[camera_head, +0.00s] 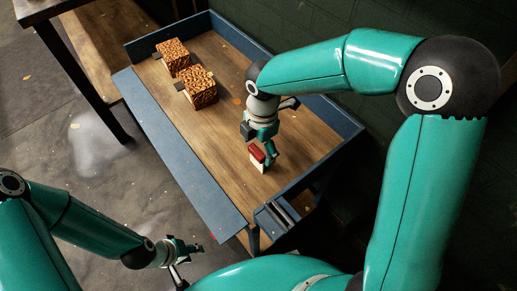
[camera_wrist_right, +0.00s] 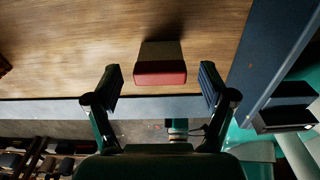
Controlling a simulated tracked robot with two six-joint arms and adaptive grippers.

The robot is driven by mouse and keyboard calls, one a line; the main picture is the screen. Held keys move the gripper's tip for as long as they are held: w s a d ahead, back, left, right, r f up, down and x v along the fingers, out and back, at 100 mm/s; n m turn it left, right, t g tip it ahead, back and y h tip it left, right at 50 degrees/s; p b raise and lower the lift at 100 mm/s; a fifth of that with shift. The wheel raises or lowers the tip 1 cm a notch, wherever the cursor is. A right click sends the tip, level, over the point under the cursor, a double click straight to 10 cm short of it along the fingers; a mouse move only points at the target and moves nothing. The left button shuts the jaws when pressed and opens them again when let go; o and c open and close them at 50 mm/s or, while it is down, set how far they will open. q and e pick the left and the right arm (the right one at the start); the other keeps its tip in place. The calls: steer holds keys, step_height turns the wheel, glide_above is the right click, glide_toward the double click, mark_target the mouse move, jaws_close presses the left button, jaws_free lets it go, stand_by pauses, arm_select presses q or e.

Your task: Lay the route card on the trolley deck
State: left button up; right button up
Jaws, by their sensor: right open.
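The trolley deck (camera_head: 228,122) is brown wood inside blue-grey rims, and its bare wood also shows in the right wrist view (camera_wrist_right: 70,50). A small upright red and pale block-like thing (camera_head: 257,158) stands on the deck near its front end. In the wrist view its red face (camera_wrist_right: 160,73) lies centred ahead of the fingers; I cannot tell whether it is the route card. My right gripper (camera_wrist_right: 162,85) is open, with a gap on both sides of it. My left gripper (camera_head: 182,262) is open and empty, low beside the trolley. No flat card is clearly visible.
Two brown patterned cubes (camera_head: 173,57) (camera_head: 200,88) sit at the deck's far left, with small dark pieces beside them. A blue-grey rim (camera_wrist_right: 275,50) runs along the right in the wrist view. A wooden table (camera_head: 100,40) stands beyond the trolley's left side. The deck's middle is clear.

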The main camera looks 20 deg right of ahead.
step_height(320, 180, up, 10)
steer(key=p, duration=0.1)
steer(key=shift+d+p, duration=0.25)
steer(key=shift+p, duration=0.1)
stand_by(0.3)
